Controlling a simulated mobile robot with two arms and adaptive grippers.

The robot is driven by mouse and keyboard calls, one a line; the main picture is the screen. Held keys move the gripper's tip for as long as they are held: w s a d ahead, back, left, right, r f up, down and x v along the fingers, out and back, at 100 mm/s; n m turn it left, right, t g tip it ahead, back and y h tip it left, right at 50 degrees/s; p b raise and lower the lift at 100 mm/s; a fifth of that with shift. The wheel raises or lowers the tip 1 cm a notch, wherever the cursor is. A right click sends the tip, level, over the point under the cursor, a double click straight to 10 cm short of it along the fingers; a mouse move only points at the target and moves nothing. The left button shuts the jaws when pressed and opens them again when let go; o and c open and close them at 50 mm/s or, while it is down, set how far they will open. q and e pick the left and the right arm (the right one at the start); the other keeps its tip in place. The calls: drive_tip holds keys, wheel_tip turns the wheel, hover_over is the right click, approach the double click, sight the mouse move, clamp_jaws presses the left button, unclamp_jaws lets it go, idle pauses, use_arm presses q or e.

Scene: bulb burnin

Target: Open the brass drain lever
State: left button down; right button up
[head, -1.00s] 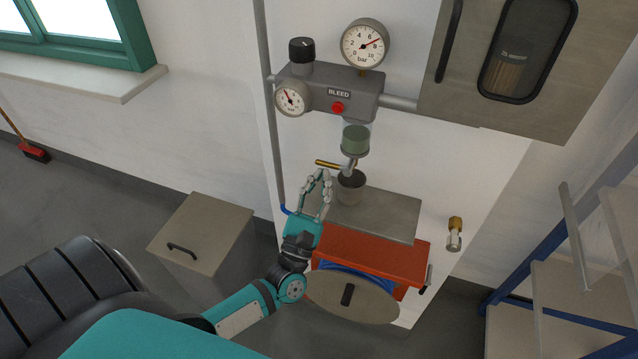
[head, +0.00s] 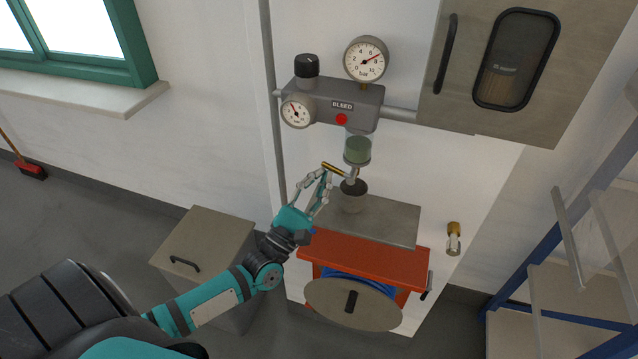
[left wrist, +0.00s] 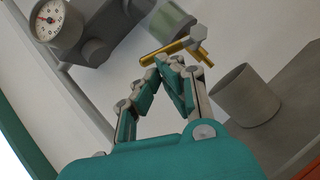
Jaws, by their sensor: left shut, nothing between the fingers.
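The brass drain lever (head: 334,169) sticks out to the left below the green glass bowl (head: 357,149) of the bleed unit. It also shows in the left wrist view (left wrist: 170,49), just beyond my fingertips. My left gripper (head: 325,177) is shut with nothing between its fingers. Its tips are right at the lever, just under it; I cannot tell whether they touch. In the left wrist view the fingertips (left wrist: 167,64) meet close below the brass bar. My right gripper is not in view.
A grey cup (head: 352,200) stands on a grey shelf (head: 390,220) under the drain. A red hose reel unit (head: 370,258) is below. A pressure gauge (head: 366,60) and a grey cabinet (head: 470,100) are above. A lidded bin (head: 205,240) stands at the left.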

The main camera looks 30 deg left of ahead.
sight(346, 150)
use_arm(q)
drive_tip(key=shift+w+d+r+m+g+h+p, duration=0.1)
drive_tip(key=shift+d+r+m+g+h+p, duration=0.15)
drive_tip(key=shift+r+m+g+h+p, duration=1)
drive_tip(key=shift+w+d+r+m+g+h+p, duration=0.25)
drive_tip(key=shift+r+m+p, duration=0.4)
drive_tip(key=shift+m+p, duration=1.35)
drive_tip(key=shift+s+d+r+m+g+h+p, duration=0.1)
drive_tip(key=shift+d+r+m+g+h+p, duration=0.2)
drive_tip(key=shift+r+m+g+h+p, duration=0.9)
drive_tip(key=shift+w+d+f+m+t+y+p, duration=0.15)
drive_tip(key=shift+d+m+t+y+p, duration=0.2)
drive_tip(key=shift+m, duration=0.3)
